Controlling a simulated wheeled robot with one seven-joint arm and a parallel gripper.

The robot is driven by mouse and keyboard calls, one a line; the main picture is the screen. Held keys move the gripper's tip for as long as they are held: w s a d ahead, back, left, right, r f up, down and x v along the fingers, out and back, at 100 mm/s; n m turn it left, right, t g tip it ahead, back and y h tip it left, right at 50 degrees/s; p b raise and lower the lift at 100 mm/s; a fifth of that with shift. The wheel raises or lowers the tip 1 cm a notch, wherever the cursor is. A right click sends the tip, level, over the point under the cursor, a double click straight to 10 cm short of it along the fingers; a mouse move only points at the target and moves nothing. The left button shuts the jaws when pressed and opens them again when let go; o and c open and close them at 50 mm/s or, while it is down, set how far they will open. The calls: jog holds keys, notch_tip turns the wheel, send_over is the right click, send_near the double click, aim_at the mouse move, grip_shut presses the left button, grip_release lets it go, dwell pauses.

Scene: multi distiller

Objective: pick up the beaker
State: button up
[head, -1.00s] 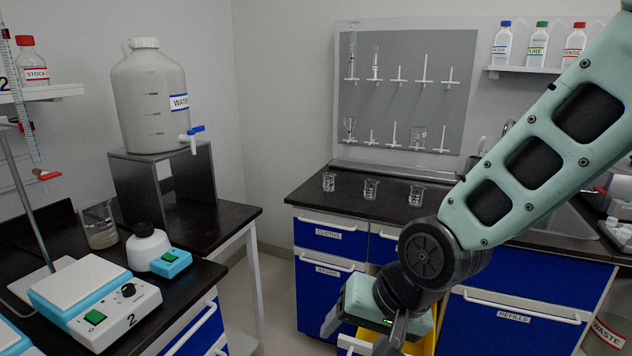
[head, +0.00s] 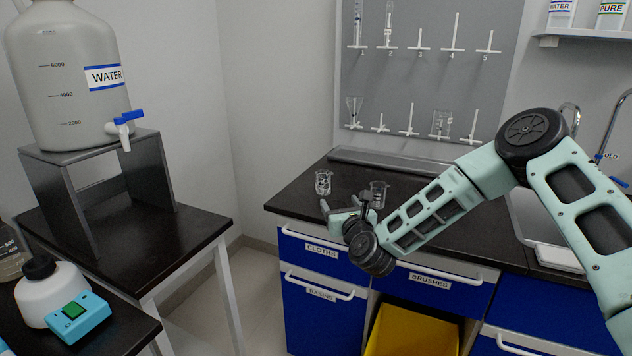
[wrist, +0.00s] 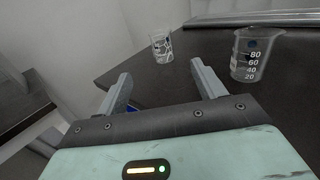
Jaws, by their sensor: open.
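Two clear glass beakers show on the black counter. The left beaker (head: 323,182) stands upright near the counter's left end; in the wrist view it is the smaller, farther beaker (wrist: 161,47), ahead of the gap between my fingers. The other beaker (head: 379,194) stands to its right, partly behind my gripper in the head view. In the wrist view this graduated beaker (wrist: 254,55) is nearer, right of my right finger. My gripper (head: 345,203) is open and empty at the counter's front edge; its two fingers (wrist: 160,76) are apart, touching neither beaker.
A pegboard (head: 420,75) with glassware hangs behind the counter. A sink (head: 530,225) with taps is on the right. A water carboy (head: 70,75) stands on a metal stand at left. A yellow bin (head: 410,330) sits below the drawers. My arm hides part of the counter.

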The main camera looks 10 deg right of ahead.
aim_at(326, 179)
jog(key=w+p, duration=0.1)
jog(key=w, duration=0.4)
jog(key=w+p, duration=0.1)
jog(key=w, duration=0.5)
jog(key=w+p, duration=0.1)
jog(key=w, duration=0.5)
jog(key=shift+w+a, duration=0.2)
jog(key=shift+a, duration=0.05)
jog(key=c, duration=1.1)
